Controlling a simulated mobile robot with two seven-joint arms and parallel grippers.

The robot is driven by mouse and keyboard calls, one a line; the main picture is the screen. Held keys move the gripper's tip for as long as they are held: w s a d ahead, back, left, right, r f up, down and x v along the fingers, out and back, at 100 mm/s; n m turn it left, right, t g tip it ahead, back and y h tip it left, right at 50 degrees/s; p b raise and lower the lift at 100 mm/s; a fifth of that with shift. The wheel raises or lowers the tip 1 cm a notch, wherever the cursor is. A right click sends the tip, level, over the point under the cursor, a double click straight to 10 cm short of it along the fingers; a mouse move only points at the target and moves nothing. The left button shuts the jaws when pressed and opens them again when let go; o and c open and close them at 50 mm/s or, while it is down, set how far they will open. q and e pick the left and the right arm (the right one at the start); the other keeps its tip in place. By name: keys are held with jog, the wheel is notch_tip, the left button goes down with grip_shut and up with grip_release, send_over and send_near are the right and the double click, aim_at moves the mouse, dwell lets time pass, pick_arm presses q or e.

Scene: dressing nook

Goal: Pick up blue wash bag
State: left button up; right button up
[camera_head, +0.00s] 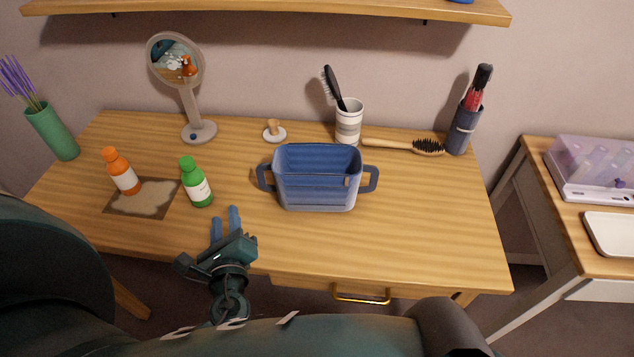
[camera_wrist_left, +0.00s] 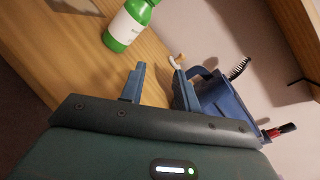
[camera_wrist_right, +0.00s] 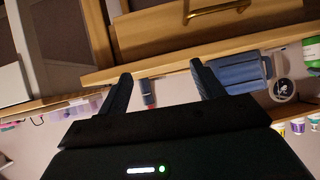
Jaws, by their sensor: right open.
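The blue wash bag (camera_head: 317,190) stands upright and open on the wooden table, right of centre, with a loop handle at each side. It also shows in the left wrist view (camera_wrist_left: 226,104) and, partly, in the right wrist view (camera_wrist_right: 240,75). My left gripper (camera_head: 226,218) is open and empty near the table's front edge, left of the bag and apart from it; its fingers show in the left wrist view (camera_wrist_left: 158,84). My right gripper (camera_wrist_right: 160,82) is open and empty in the right wrist view, apart from the bag. It is not seen in the head view.
A green bottle (camera_head: 196,182) stands near my left gripper, and an orange bottle (camera_head: 121,171) farther left. Behind the bag are a striped cup (camera_head: 348,122) with a brush, a wooden hairbrush (camera_head: 400,146) and a dark holder (camera_head: 463,130). The table front right is clear.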

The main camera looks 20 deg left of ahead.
aim_at(261, 185)
pick_arm(q)
jog(key=d+m+t+h, duration=0.1)
jog(key=m, duration=0.2)
jog(key=w+d+f+m+t+h, duration=0.1)
jog(key=m, duration=0.2)
jog(key=d+f+m+h, duration=0.1)
jog(key=d+m, duration=0.1)
jog(key=shift+w+m+t, duration=0.35)
jog(key=shift+m+t, duration=0.05)
jog(key=shift+w+d+f+m+h, duration=0.1)
jog(key=shift+w+m+h, duration=0.15)
jog(key=shift+m+h, duration=0.15)
jog(key=p+x, duration=0.1)
jog(key=x, duration=0.6)
jog(key=shift+w, duration=0.2)
jog(key=shift+f+p+x, duration=0.15)
jog(key=shift+x, duration=1.15)
jog(key=shift+f+p+x, duration=0.15)
jog(key=shift+x, duration=1.2)
jog(key=shift+d, duration=0.15)
jog(key=shift+c, duration=0.3)
grip_shut()
